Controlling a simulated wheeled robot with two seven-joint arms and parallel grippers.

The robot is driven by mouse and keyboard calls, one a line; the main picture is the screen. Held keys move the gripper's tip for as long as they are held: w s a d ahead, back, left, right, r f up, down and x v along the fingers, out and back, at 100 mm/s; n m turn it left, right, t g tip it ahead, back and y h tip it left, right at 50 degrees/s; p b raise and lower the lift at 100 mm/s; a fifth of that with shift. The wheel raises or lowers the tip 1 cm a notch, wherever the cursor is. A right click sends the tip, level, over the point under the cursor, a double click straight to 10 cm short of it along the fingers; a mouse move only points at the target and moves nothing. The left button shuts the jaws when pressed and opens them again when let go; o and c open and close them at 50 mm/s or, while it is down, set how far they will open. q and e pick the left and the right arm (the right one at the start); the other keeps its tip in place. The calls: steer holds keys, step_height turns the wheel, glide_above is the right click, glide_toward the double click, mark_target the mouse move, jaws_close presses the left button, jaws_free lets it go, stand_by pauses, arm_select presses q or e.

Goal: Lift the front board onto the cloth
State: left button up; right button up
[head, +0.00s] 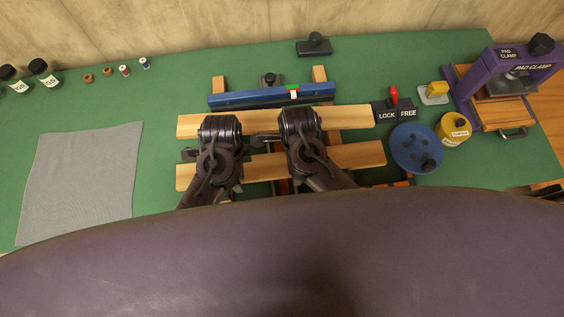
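The front board (358,156) is a pale wooden plank lying left to right across the fixture, nearest to me. A similar back board (345,117) lies behind it. The grey cloth (80,182) lies flat on the green table at the left, clear of the boards. My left gripper (218,135) is over the left part of the boards, and my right gripper (300,132) is over their middle. Both point down and hide parts of both boards. Their fingertips are hidden, so I cannot tell whether they touch or grip a board.
A blue bar (262,96) spans the fixture behind the boards. The LOCK/FREE switch with a red lever (393,96), a blue disc (416,148), a yellow container (453,129) and a purple pad clamp (480,75) stand at right. Spools and bottles (43,71) stand back left.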

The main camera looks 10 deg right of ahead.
arm_select(q)
steer(key=c, duration=1.3)
arm_select(e)
steer(key=c, duration=1.3)
arm_select(q)
steer(key=shift+c, duration=0.2)
arm_select(e)
steer(key=shift+c, duration=0.2)
steer(key=shift+r, duration=0.1)
